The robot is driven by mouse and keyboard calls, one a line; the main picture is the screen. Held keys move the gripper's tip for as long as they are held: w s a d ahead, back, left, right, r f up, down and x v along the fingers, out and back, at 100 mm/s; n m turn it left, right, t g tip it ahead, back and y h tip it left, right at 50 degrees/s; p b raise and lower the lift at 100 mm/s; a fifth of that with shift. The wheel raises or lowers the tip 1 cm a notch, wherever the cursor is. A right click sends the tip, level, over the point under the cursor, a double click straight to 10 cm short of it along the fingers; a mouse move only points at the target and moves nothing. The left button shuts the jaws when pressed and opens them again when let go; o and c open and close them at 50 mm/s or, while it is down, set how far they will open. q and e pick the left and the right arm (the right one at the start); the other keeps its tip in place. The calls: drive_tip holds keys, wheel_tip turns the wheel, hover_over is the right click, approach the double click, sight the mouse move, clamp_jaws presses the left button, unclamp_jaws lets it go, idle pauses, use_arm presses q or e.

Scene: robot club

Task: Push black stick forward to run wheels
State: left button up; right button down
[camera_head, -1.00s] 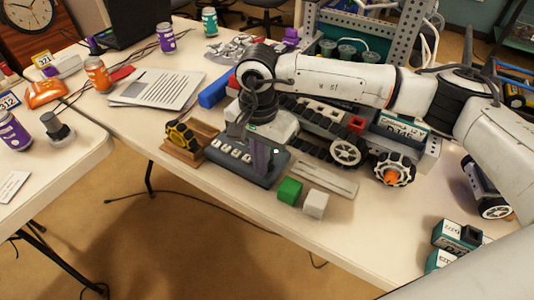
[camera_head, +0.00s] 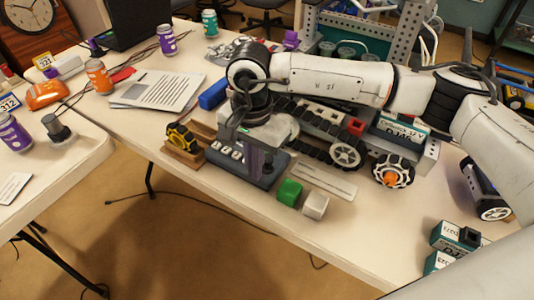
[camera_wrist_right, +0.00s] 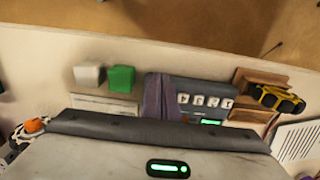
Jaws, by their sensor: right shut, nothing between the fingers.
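A dark grey control box (camera_head: 225,164) with a row of white keys sits near the front edge of the table. It shows upside down in the right wrist view (camera_wrist_right: 218,86), with a small green display. My right gripper (camera_head: 256,172) points down over the box, its purple-grey fingers shut with nothing between them. In the right wrist view the fingers (camera_wrist_right: 162,115) cover the box's end beside the keys. I cannot make out the black stick; the gripper hides that part of the box. A tracked chassis with wheels (camera_head: 345,152) lies behind it. My left gripper is not in view.
A green cube (camera_head: 289,192) and a white cube (camera_head: 315,205) stand right of the box. Papers (camera_head: 160,90) and a blue block (camera_head: 213,95) lie behind.

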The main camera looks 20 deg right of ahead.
drive_tip(key=shift+r+p, duration=1.05)
drive_tip(key=shift+r, duration=1.55)
